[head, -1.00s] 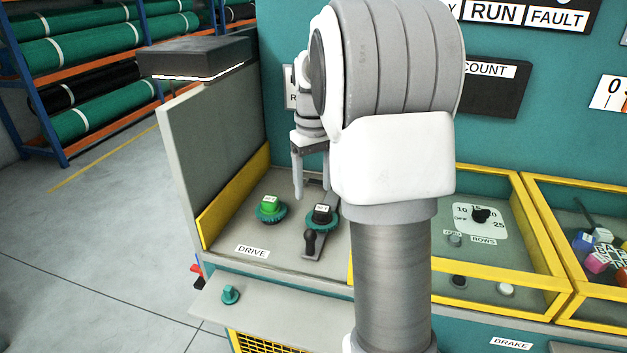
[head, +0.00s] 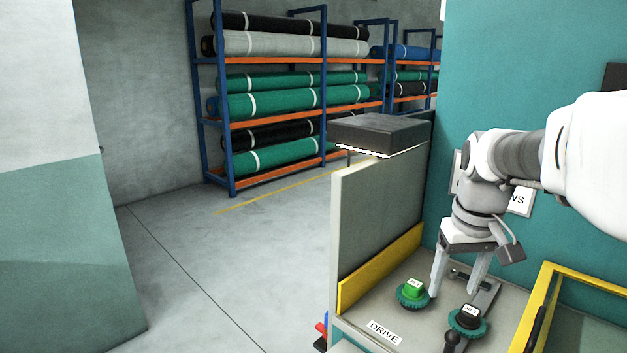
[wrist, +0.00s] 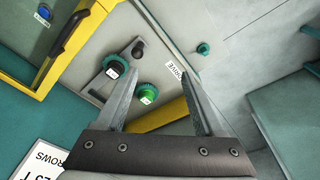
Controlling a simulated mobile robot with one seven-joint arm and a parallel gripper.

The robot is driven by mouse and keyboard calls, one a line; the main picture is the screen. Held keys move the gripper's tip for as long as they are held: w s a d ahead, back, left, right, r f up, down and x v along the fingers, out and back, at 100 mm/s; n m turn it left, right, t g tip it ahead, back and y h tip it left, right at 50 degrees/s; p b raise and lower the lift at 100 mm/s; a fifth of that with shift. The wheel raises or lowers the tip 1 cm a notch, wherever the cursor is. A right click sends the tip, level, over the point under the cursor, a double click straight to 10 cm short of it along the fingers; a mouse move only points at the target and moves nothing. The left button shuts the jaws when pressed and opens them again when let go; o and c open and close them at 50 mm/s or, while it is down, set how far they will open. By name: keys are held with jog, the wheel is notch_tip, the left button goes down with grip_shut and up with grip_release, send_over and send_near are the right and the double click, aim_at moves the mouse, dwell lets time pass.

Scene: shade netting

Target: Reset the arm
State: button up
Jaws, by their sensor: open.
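My gripper (head: 454,288) is open with nothing between its fingers. It points down over the drive panel (head: 360,314) at the right of the head view. Its fingertips are close to a green button (head: 412,289) and a black button (head: 467,319), both with teal collars. Whether they touch anything is hard to tell. In the wrist view my gripper (wrist: 160,82) shows both fingers apart, with the green button (wrist: 148,92) seen between them. The black button (wrist: 115,68) lies just left of the left finger. A black-knobbed lever (head: 451,340) is below the buttons, partly cut off.
A grey side wall with a yellow strip (head: 380,268) and a dark block (head: 380,133) on top bounds the panel's left. A yellow frame (head: 540,310) stands at right. A teal machine wall is behind. Open floor (head: 215,260) lies left, before racks of rolls (head: 290,100).

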jog(key=s+a+t, duration=0.2)
jog(key=s+a, duration=0.3)
jog(key=s, duration=0.3)
jog(key=s+a+f+t, duration=0.1)
jog(key=s+a, duration=0.3)
jog(key=s, duration=0.4)
jog(key=shift+a+t, duration=0.4)
